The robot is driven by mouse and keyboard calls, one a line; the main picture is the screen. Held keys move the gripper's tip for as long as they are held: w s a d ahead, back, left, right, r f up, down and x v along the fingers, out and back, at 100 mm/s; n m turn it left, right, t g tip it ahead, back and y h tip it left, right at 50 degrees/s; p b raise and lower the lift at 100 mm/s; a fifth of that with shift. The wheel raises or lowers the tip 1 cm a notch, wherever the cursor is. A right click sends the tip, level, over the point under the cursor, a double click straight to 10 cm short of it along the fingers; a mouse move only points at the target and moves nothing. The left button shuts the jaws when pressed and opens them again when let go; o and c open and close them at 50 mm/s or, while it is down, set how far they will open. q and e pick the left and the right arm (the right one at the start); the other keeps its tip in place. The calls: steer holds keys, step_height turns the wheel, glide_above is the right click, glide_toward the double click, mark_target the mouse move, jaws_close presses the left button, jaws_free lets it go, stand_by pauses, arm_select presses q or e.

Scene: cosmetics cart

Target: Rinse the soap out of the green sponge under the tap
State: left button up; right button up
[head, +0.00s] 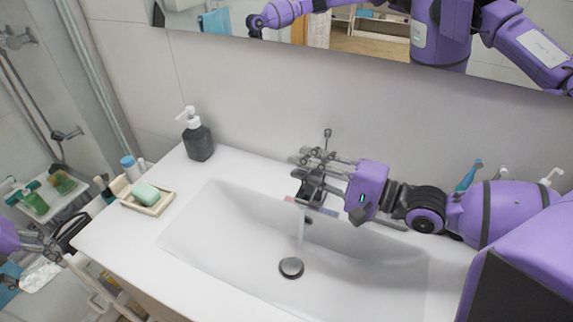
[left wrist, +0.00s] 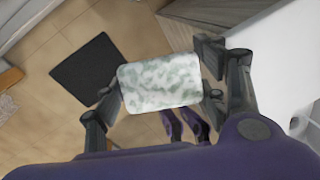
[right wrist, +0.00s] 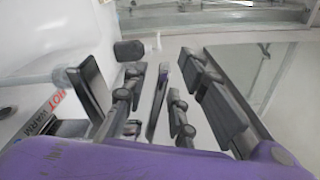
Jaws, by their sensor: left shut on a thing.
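The green sponge (left wrist: 160,83) is mottled with white, like foam, in the left wrist view. My left gripper (left wrist: 160,95) is shut on it, with a finger at each short side. In the head view my left gripper (head: 48,246) is at the far left edge, outside the basin and away from the tap. The dark tap (head: 312,188) stands at the basin's back edge, and a pale water stream (head: 301,228) falls from it. My right gripper (head: 322,168) is at the tap. Its fingers (right wrist: 172,100) look apart, with a dark bar between them.
The white basin (head: 210,225) is empty around its drain (head: 291,268). A soap dish (head: 163,205) with green soap (head: 145,192) and a dark pump bottle (head: 197,137) stand on the left counter. A HOT/WARM label (right wrist: 42,117) is beside the tap. A dark mat (left wrist: 88,70) lies on the floor.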

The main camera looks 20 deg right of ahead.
stand_by(0.3)
steer(key=v, duration=1.2)
stand_by(0.6)
